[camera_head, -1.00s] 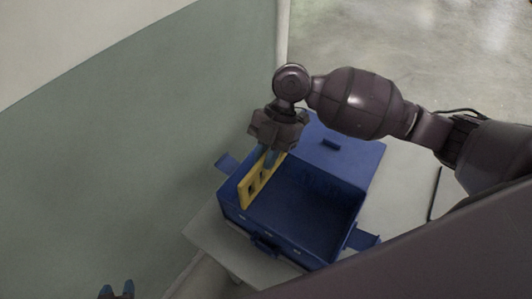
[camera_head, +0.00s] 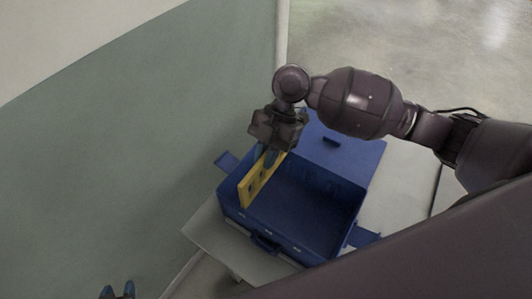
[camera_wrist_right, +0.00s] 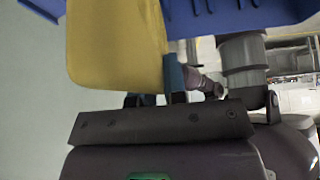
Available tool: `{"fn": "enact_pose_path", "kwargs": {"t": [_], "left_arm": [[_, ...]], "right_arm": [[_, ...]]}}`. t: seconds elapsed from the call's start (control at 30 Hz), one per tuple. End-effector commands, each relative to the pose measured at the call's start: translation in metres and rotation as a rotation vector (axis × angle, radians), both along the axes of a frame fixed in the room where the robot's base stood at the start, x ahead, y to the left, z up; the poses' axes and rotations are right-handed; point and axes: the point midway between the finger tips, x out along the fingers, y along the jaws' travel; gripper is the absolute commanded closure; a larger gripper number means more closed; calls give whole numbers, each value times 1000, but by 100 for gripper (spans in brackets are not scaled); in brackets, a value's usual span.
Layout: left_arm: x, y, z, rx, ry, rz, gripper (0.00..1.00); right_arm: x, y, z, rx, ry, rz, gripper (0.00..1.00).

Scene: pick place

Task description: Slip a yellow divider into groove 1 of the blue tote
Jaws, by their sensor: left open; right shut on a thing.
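The blue tote (camera_head: 312,248) stands open on a light table in the head view. The yellow divider (camera_head: 250,192) is upright at the tote's left end, partly inside it. My right gripper (camera_head: 268,158) is shut on the divider's upper part. In the right wrist view the divider (camera_wrist_right: 115,45) fills the upper left, and a blue tote wall (camera_wrist_right: 240,14) shows at the top. The grooves and the divider's lower edge are hidden, so I cannot tell how it sits in a groove. My left gripper (camera_head: 117,290) is open and empty at the bottom left edge, away from the tote.
The tote's lid (camera_head: 340,158) is folded back, and flaps (camera_head: 227,161) stick out at its sides. A green and cream wall (camera_head: 120,130) is close on the left. The table (camera_head: 205,232) has little bare room in front of the tote. The tote's middle is empty.

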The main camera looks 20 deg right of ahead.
Motion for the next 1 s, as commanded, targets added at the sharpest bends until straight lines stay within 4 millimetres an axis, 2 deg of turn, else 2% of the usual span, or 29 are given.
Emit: {"fn": "enact_pose_path", "kwargs": {"t": [1.0], "left_arm": [[1,-1,-12,-1,6,-3,57]], "right_arm": [[0,0,-21,0,0,0,100]]}}
